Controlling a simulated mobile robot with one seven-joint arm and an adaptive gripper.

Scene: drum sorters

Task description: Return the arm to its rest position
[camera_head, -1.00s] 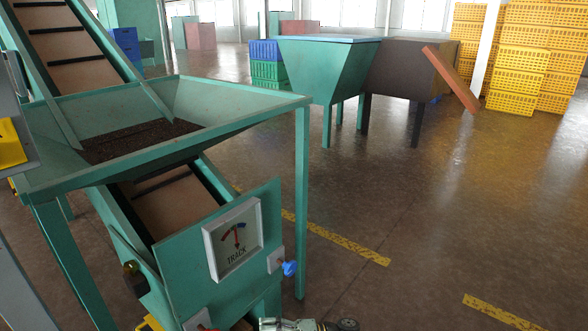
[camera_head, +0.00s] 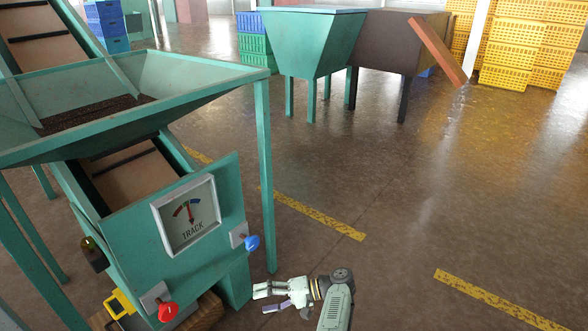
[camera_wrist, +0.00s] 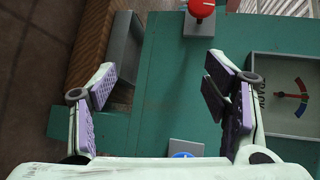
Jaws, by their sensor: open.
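My gripper (camera_head: 270,297) is at the bottom middle of the head view, pointing left toward the lower part of the green machine (camera_head: 228,200). In the wrist view my gripper (camera_wrist: 160,95) is open, with nothing between its purple-padded fingers. The machine's green panel (camera_wrist: 165,105) shows beyond them. The red knob (camera_head: 168,311) and blue knob (camera_head: 252,243) are on the machine's front. They also show in the wrist view, red knob (camera_wrist: 202,8) at the top and blue knob (camera_wrist: 182,155) at the bottom, partly hidden by my gripper. The TRACK gauge (camera_head: 188,215) is above my gripper to the left.
A hopper (camera_head: 120,95) with dark grains tops the machine, and its green leg (camera_head: 266,180) stands behind my gripper. A second green hopper (camera_head: 310,45) and a brown bin (camera_head: 395,55) stand farther back. Yellow crates (camera_head: 515,45) are at the back right. The floor at right is clear.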

